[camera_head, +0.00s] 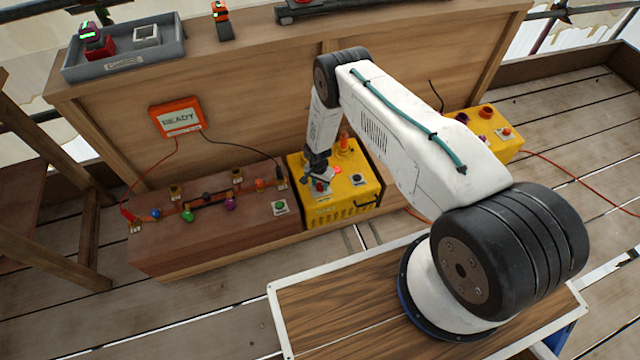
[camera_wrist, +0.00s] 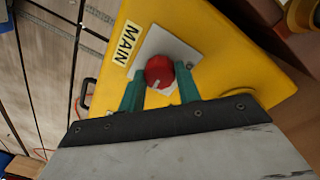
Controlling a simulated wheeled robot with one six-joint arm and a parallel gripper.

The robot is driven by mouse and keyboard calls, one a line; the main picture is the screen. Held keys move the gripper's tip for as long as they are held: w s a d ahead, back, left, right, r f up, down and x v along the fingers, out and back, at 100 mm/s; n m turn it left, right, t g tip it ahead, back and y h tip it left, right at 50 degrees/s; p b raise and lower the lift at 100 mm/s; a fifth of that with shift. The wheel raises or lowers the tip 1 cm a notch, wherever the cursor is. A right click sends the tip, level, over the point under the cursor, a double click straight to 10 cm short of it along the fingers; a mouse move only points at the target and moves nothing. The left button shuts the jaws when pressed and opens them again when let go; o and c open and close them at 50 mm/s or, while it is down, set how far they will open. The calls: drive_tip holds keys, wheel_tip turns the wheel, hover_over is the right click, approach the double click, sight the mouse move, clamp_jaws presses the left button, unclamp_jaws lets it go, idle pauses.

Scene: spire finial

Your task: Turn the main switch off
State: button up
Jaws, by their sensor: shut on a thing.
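The main switch is a red round knob (camera_wrist: 159,72) on a pale square plate, with the label MAIN (camera_wrist: 127,44) beside it. It sits on top of a yellow box (camera_head: 350,206), which also shows in the wrist view (camera_wrist: 215,45). My gripper (camera_wrist: 160,90) has its green fingers on either side of the red knob and is shut on it. A pale mark shows on the knob's lower part. In the head view my gripper (camera_head: 318,180) reaches down to the front left of the yellow box and partly hides the knob.
A wooden box with several coloured knobs (camera_head: 215,225) stands left of the yellow box. A red-framed READY display (camera_head: 178,118) is on the wooden panel behind. Another yellow box (camera_head: 490,130) stands to the right. A grey tray (camera_head: 125,50) rests on the ledge.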

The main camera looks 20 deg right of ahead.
drive_tip(key=n, duration=0.8)
drive_tip(key=shift+n, duration=0.3)
drive_tip(key=n, duration=0.4)
drive_tip(key=shift+n+t, duration=0.3)
drive_tip(key=shift+n, duration=1.8)
drive_tip(key=o, duration=1)
drive_tip(key=shift+s, duration=0.1)
